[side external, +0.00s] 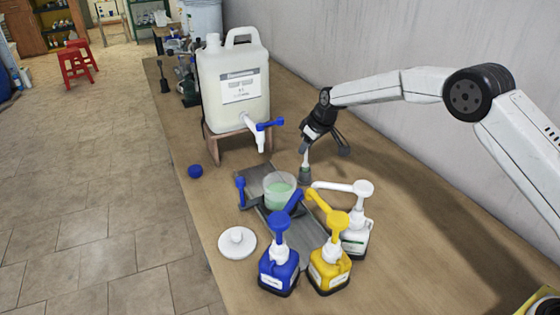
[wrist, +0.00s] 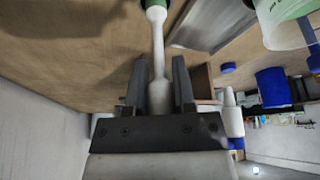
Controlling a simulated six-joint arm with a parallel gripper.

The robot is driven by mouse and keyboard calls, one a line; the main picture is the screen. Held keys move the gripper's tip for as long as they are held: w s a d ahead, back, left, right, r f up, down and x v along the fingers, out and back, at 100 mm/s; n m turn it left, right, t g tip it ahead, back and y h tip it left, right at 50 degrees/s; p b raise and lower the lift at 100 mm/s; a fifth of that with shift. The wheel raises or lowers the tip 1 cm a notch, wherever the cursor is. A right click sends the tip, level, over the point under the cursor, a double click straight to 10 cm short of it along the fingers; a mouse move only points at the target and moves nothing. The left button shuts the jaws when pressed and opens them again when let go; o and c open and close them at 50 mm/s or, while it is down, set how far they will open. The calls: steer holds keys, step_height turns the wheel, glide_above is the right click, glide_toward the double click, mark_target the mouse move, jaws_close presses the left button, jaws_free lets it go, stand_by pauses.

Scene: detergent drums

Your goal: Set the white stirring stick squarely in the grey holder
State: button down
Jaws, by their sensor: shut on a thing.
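The white stirring stick (wrist: 158,48) is held between the two dark fingers of my gripper (wrist: 159,72) in the wrist view. In the side external view my gripper (side external: 307,143) is above the wooden table, and the stick (side external: 306,158) points down below it. In the wrist view the stick's far end is at a dark green piece at the top edge, mostly cut off.
A cup of green liquid (side external: 280,190) stands left of the holder. Pump bottles in blue (side external: 279,270), yellow (side external: 330,268) and white (side external: 355,238) stand in front. A large jug (side external: 235,95) with a blue tap is behind left. Table right of the holder is clear.

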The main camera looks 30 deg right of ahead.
steer(key=shift+f, duration=1.1)
jaws_free()
stand_by(0.5)
steer(key=shift+r, duration=0.2)
steer(key=shift+r, duration=3.6)
steer(key=shift+s, duration=0.1)
